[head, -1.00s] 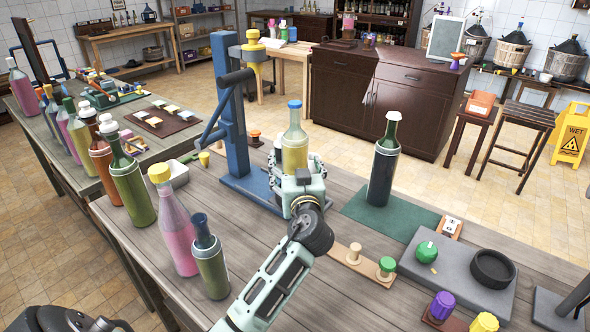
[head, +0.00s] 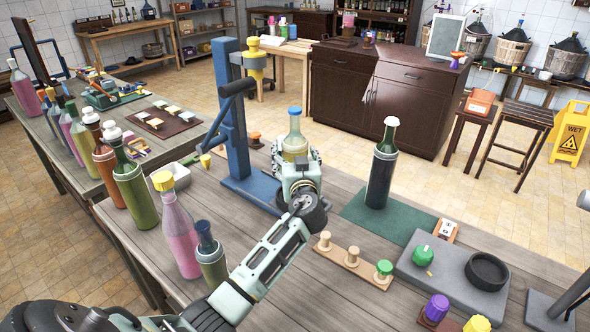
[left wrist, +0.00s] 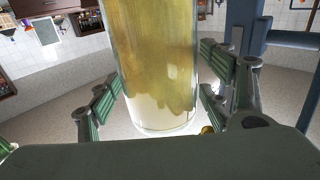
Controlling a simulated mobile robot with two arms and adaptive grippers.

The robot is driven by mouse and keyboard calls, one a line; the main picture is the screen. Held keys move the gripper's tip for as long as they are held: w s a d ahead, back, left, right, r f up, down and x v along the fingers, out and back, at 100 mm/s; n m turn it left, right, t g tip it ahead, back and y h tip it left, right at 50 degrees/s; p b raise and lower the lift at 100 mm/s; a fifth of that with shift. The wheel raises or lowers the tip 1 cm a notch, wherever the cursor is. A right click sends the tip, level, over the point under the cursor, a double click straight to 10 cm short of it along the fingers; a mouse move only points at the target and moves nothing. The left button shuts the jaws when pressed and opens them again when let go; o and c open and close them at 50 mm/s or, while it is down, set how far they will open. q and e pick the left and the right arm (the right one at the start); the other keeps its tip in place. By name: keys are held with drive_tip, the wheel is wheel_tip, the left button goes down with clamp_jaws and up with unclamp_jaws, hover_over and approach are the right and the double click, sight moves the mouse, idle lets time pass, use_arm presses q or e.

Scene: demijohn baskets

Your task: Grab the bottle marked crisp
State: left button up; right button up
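A bottle with yellow liquid and a blue cap (head: 294,143) stands on the near wooden table, beside the blue press. No marking reading "crisp" can be made out on any bottle. My left gripper (head: 296,158) is at this bottle, its fingers on either side of the body and partly hiding its lower part in the head view. In the left wrist view the bottle (left wrist: 155,65) fills the middle between the open fingers (left wrist: 160,100); no firm grip shows. My right gripper is not in view.
A dark green bottle (head: 382,168) stands on a green mat right of my gripper. The blue press (head: 236,130) is close on the left. Pink (head: 179,230) and olive (head: 211,262) bottles stand front left. A peg board (head: 352,262) lies in front right.

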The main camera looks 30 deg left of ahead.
use_arm(q)
drive_tip(key=c, duration=0.4)
clamp_jaws()
drive_tip(key=shift+r, duration=0.25)
drive_tip(key=shift+w, duration=0.1)
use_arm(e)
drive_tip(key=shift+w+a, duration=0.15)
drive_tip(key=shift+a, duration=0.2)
use_arm(q)
drive_tip(key=shift+r, duration=0.2)
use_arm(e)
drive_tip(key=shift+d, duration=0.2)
